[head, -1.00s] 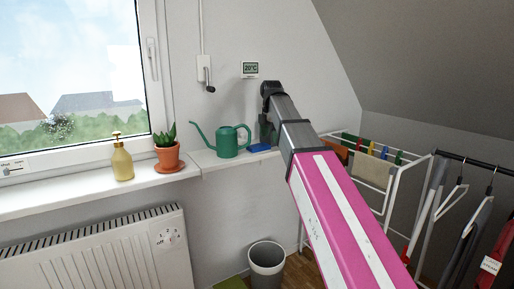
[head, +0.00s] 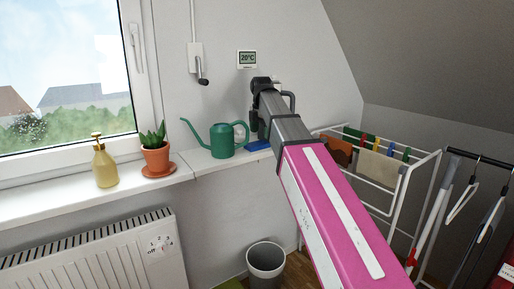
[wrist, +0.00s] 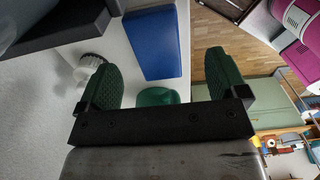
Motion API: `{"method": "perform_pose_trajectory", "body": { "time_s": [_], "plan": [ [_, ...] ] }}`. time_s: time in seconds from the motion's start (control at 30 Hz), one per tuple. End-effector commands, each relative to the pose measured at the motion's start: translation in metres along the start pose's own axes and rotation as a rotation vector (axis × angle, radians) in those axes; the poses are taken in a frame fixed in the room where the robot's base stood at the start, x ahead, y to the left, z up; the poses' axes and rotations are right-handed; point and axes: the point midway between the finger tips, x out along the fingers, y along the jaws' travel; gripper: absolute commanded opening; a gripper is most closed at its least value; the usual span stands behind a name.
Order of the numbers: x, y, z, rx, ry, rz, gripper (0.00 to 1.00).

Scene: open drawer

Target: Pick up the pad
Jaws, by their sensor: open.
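The blue pad (head: 257,146) lies flat on the white sill at its right end, next to the green watering can (head: 222,140). It also shows in the wrist view (wrist: 157,45), beyond my fingertips and between their lines. My gripper (wrist: 162,78) is open and empty, with a green ribbed finger on each side. In the head view my gripper (head: 254,125) is above and close to the pad, and my arm covers part of the view around it. A green piece, likely the watering can, shows between the fingers in the wrist view.
A potted plant (head: 155,150) and a yellow soap bottle (head: 104,163) stand further left on the sill. A radiator (head: 95,255) and a grey bin (head: 266,259) are below. A drying rack (head: 375,165) with cloths stands to the right. The wall is close behind the sill.

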Motion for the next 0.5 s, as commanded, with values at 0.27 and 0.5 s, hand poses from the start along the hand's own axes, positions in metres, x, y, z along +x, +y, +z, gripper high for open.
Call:
{"method": "perform_pose_trajectory", "body": {
  "time_s": [0.27, 0.5],
  "plan": [
    [0.018, 0.003, -0.003, 0.000, 0.000, -0.001, 0.92],
    [0.050, 0.006, -0.005, 0.001, 0.000, -0.001, 0.92]
  ]
}}
